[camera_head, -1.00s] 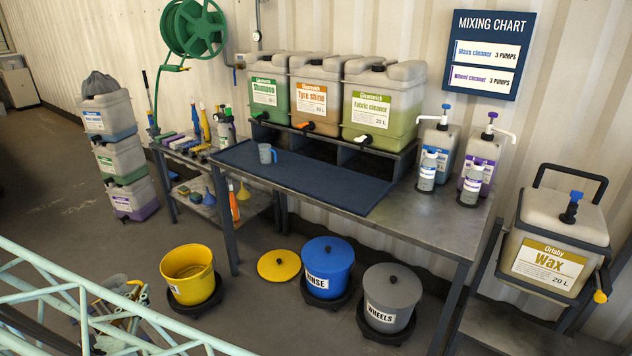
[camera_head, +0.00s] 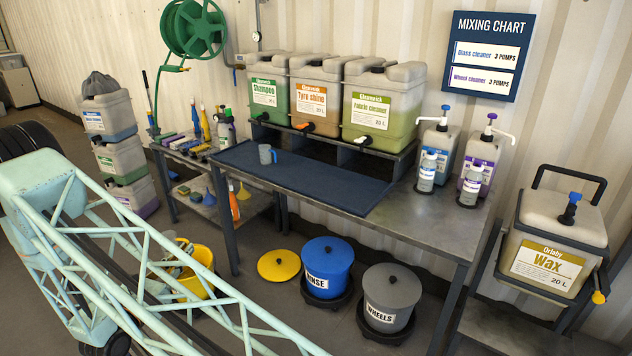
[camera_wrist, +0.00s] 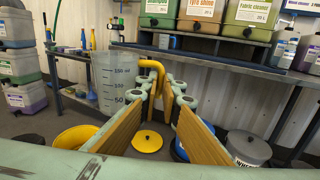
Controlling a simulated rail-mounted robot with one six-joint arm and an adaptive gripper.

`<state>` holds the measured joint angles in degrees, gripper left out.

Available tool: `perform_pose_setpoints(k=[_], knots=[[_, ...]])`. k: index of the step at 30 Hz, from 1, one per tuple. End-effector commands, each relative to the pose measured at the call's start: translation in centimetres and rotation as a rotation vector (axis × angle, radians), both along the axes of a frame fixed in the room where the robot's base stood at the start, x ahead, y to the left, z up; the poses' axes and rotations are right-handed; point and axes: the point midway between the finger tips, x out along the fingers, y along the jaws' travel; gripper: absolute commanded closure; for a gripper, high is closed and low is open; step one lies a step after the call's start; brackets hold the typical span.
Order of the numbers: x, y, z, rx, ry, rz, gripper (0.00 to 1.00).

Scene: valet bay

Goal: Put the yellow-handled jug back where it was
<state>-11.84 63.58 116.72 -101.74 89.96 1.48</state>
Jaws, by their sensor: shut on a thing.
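The jug (camera_wrist: 110,78) is clear with dark volume marks and a yellow handle (camera_wrist: 153,66). It shows large in the wrist view, left of centre, and looks upright. My gripper (camera_wrist: 161,90) is shut on the yellow handle, with the jug body to the left of the fingertips. In the head view the gripper and jug are small and partly hidden behind my lattice arm, in front of the yellow bucket (camera_head: 200,268). A second jug, greyish-blue (camera_head: 266,154), stands on the dark blue mat (camera_head: 330,186) on the bench.
Three large canisters stand on a rack behind the mat. Pump bottles stand at the bench's right end (camera_head: 440,222). A yellow lid (camera_head: 279,266), a blue RINSE bucket (camera_head: 328,270) and a grey WHEELS bucket (camera_head: 390,300) are on the floor below. Much of the mat is bare.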

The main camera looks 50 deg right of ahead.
Motion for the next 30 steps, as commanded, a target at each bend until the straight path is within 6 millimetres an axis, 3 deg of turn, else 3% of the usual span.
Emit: perform_pose_setpoints(k=[17,30], knots=[[-0.8,-15.1,3.3,0.000,-0.003,-0.207,1.00],[-3.5,-26.8,5.9,0.001,-0.004,-0.360,1.00]])
